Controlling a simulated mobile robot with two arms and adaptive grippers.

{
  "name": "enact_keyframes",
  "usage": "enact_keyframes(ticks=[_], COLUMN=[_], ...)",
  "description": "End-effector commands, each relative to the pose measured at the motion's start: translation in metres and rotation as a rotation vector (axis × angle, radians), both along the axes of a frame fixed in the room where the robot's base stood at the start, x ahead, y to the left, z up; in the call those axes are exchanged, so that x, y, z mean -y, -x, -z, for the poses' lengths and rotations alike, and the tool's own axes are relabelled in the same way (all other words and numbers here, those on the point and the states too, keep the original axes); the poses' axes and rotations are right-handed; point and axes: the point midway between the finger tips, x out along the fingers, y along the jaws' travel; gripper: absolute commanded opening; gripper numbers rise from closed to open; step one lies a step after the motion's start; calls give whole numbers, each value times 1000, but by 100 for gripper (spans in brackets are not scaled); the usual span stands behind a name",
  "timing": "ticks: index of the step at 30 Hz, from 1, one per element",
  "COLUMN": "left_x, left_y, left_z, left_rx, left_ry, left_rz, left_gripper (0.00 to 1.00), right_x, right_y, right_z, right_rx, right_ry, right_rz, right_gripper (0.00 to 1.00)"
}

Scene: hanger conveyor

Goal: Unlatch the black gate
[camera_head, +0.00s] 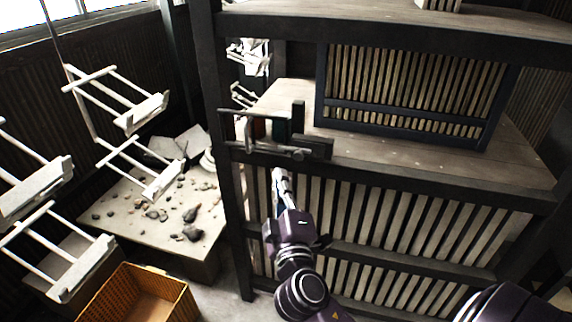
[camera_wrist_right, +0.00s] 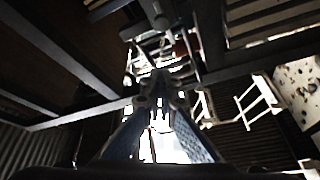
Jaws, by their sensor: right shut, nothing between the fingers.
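A small black gate (camera_head: 262,112) with a dark bar and upright post stands at the left end of the wooden shelf. A dark latch-like bar (camera_head: 285,152) runs along its lower side. My right gripper (camera_head: 281,174) points upward just below this bar, shut and empty. A small gap seems to separate them, but I cannot tell whether they touch. In the right wrist view its fingertips (camera_wrist_right: 160,88) come together below dark beams. The latch's exact state is too small to tell. My left gripper is not in view.
The wooden shelf (camera_head: 372,150) carries a dark-framed slatted panel (camera_head: 331,106). Below it is a slatted front between dark posts. White hangers (camera_head: 140,112) hang at the left, above a pale platform with stones (camera_head: 135,211) and a yellow crate (camera_head: 184,296).

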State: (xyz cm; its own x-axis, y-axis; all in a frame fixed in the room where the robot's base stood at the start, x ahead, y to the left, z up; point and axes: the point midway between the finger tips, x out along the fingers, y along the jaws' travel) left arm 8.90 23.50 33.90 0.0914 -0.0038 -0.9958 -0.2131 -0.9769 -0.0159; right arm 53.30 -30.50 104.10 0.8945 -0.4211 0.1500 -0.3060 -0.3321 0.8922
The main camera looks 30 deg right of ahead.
Motion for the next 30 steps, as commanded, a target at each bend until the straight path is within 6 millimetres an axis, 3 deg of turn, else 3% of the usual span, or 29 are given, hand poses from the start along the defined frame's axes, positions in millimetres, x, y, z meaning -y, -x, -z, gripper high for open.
enact_keyframes(ticks=[16,21,30], left_x=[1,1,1], left_y=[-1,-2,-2], left_z=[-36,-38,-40], left_rx=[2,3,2], left_ry=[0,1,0], left_rz=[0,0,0], left_gripper=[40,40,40], right_x=[42,58,67], right_y=[-88,-70,-61], right_z=[-19,-3,4], right_rx=[1,-4,-1], right_ry=[2,2,0], right_rz=[1,2,0], right_gripper=[0,0,0])
